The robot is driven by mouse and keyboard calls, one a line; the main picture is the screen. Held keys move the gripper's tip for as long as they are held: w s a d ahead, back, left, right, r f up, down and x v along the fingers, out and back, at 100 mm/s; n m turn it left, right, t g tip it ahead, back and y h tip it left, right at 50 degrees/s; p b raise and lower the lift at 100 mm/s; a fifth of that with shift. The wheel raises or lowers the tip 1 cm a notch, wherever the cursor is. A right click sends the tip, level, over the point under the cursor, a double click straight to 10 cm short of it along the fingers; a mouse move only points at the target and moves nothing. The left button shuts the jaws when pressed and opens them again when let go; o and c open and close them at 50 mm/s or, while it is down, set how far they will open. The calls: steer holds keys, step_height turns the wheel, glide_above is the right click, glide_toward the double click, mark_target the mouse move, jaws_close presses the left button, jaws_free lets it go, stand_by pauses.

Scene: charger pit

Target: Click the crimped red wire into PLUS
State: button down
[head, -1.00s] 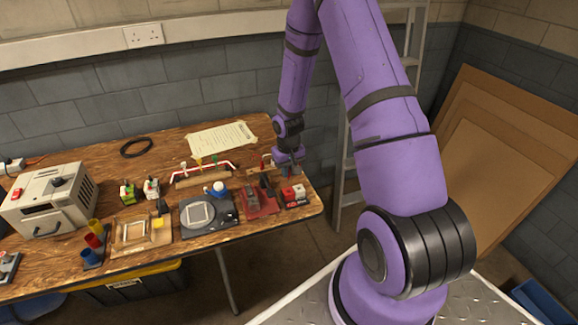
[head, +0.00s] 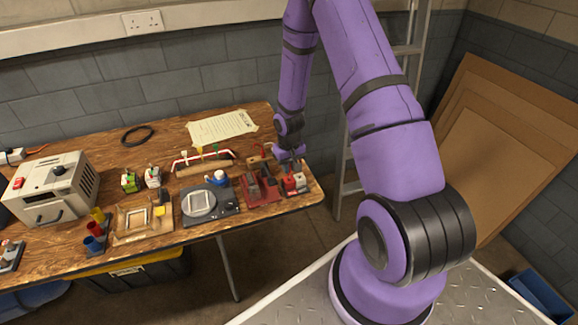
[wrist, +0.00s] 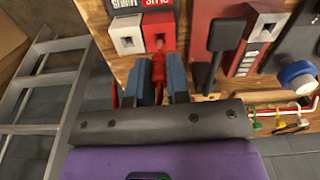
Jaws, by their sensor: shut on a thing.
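In the wrist view my gripper (wrist: 158,80) is shut on the red wire (wrist: 158,68), a red piece between its two blue-grey fingers. The wire's front end is at the near edge of a red terminal block (wrist: 160,30), in line with its square opening. I cannot tell whether it touches or enters the block. A pale grey terminal block (wrist: 127,35) sits to the left of the red one. In the head view my gripper (head: 291,166) is just above the terminal unit (head: 295,185) at the table's right end; the fingers partly cover it.
A dark red tool with a black lever (wrist: 226,36) stands right of the terminals; the head view shows this red tool (head: 262,188) too. The wooden table's (head: 312,200) right edge is close to the terminal unit.

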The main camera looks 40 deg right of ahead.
steer(key=shift+f, duration=1.6)
stand_by(0.6)
steer(key=c, duration=1.7)
jaws_free()
steer(key=shift+c, duration=0.2)
jaws_close()
steer(key=shift+f, duration=0.2)
steer(key=o, duration=0.7)
jaws_free()
